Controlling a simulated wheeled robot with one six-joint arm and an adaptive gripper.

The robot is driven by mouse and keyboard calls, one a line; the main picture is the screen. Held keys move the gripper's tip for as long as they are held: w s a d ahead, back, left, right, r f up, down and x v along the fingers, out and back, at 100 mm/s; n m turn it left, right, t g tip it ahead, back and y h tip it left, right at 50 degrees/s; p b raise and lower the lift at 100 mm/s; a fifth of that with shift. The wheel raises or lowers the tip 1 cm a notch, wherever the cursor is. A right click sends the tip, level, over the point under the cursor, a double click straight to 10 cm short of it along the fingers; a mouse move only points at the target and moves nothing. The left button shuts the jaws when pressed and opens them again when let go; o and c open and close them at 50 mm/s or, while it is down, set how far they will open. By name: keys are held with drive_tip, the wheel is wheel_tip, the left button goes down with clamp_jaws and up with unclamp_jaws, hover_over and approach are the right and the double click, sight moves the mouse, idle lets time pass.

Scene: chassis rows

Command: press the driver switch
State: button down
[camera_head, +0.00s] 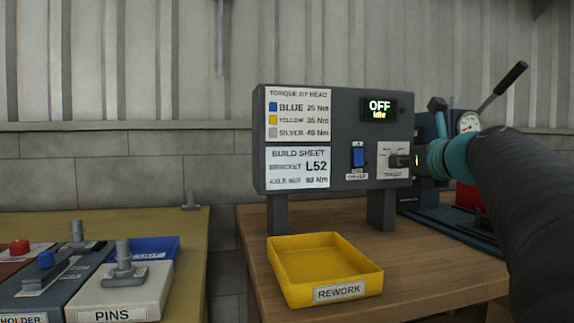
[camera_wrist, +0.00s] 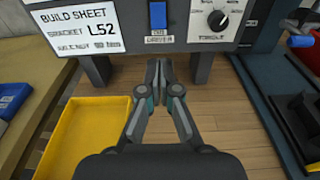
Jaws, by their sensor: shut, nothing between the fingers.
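The driver switch (camera_head: 358,157) is a blue rocker on the front of a dark grey control box (camera_head: 345,120), above a small driver label. The box's display (camera_head: 379,109) reads OFF. In the wrist view the switch (camera_wrist: 158,15) is at the top edge, partly cut off. My gripper (camera_wrist: 163,68) is shut and empty, its fingertips below the switch in that picture and apart from it. In the head view my arm comes in from the right, and its fingers cannot be made out clearly there.
A torque knob (camera_wrist: 217,20) sits right of the switch. A yellow rework tray (camera_head: 325,270) stands on the wooden bench before the box. A press with a lever and gauge (camera_head: 468,122) is at right. A pins holder (camera_head: 120,290) and blue tray (camera_head: 152,249) are on the left table.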

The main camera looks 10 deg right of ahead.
sight(360, 164)
drive_tip(key=shift+a, duration=0.1)
drive_tip(key=w, duration=0.4)
drive_tip(key=w+f, duration=0.1)
drive_tip(key=w, duration=0.9)
drive_tip(key=shift+a+f, duration=0.25)
drive_tip(key=shift+f, duration=0.15)
